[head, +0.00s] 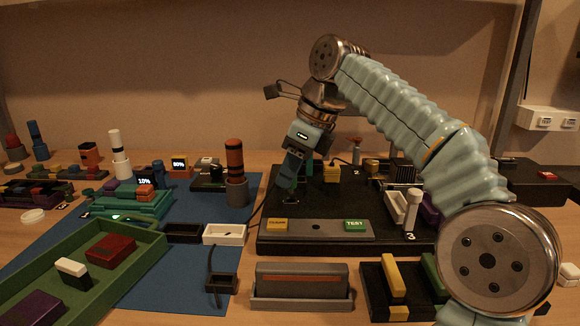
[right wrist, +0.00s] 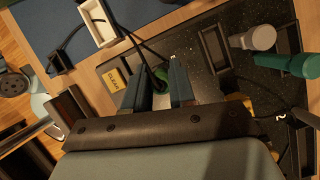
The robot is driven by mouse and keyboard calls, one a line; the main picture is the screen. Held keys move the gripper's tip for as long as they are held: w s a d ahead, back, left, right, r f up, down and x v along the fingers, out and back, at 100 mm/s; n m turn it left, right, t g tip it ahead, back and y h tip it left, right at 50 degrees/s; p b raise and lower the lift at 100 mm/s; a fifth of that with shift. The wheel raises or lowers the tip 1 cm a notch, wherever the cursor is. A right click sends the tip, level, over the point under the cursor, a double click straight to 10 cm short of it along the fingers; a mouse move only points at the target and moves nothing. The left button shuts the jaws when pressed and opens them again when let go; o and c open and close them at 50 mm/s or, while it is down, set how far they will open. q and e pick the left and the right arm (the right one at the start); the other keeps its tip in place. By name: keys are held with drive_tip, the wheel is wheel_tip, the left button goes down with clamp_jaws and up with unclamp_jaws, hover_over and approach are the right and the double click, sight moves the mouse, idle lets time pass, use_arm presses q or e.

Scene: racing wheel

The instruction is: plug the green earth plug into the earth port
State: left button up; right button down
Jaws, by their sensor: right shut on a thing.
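My right gripper (head: 290,180) reaches down over the left part of the black board (head: 275,243). In the right wrist view, my right gripper (right wrist: 160,85) has its two blue-grey fingers on either side of the green earth plug (right wrist: 163,74) and is shut on it. A black cable runs from the plug toward the upper left of that view. In the head view the plug is too dark and small to make out. The earth port cannot be told apart; the plug's lower end and what lies under it are hidden. My left gripper is not in view.
A grey strip with a yellow CLEAR button (head: 277,225) and a green TEST button (head: 356,225) lies along the board's front. A white open box (head: 225,235) and an orange-and-black cylinder (head: 235,165) stand left of the board. A green tray (head: 150,245) lies farther left.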

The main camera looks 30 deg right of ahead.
drive_tip(key=shift+p, duration=0.9)
idle(1.4)
drive_tip(key=shift+f+b, duration=0.95)
drive_tip(key=shift+f, duration=0.4)
drive_tip(key=c, duration=0.8)
unclamp_jaws()
drive_tip(key=shift+c, duration=0.2)
drive_tip(key=p+v, duration=0.4)
drive_tip(key=v, duration=0.9)
drive_tip(key=shift+r, duration=0.45)
